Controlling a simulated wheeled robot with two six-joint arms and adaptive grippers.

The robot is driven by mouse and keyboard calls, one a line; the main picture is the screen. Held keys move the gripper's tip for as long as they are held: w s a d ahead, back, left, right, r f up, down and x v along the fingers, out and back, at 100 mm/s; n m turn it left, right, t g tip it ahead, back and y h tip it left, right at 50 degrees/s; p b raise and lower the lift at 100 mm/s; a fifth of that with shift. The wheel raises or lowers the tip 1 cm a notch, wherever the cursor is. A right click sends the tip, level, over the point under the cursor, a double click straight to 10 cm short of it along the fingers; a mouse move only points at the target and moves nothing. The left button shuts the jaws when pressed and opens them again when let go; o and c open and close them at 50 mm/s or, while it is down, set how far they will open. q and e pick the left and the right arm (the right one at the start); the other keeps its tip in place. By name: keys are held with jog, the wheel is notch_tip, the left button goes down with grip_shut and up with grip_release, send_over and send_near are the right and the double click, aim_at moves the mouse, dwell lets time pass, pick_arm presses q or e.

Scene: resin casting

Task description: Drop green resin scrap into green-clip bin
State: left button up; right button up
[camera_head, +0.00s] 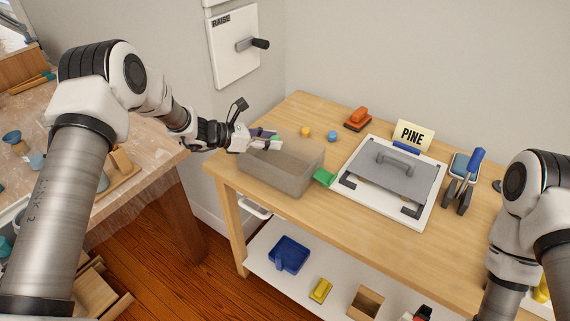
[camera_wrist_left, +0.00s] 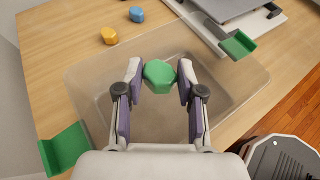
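The green resin scrap (camera_wrist_left: 160,76) is a small faceted piece. It sits between the fingertips of my left gripper (camera_wrist_left: 160,82), which touch it on both sides. In the head view my left gripper (camera_head: 262,140) is over the back left part of a translucent grey bin (camera_head: 272,180). The bin has a green clip (camera_head: 323,177) at its right corner. The left wrist view shows this clip (camera_wrist_left: 238,45) and another green clip (camera_wrist_left: 65,148) on the opposite side. The scrap is above the bin's open inside. My right arm shows at the right, but its gripper is out of view.
An orange piece (camera_head: 306,131) and a blue piece (camera_head: 331,135) lie behind the bin. To the right are a white board with a grey handled plate (camera_head: 385,175), a PINE sign (camera_head: 412,135) and a blue-handled tool (camera_head: 464,178). A lower shelf holds a blue container (camera_head: 290,253).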

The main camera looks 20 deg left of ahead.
pick_arm(q)
jog(key=shift+o, duration=1.4)
jog(key=v, duration=1.2)
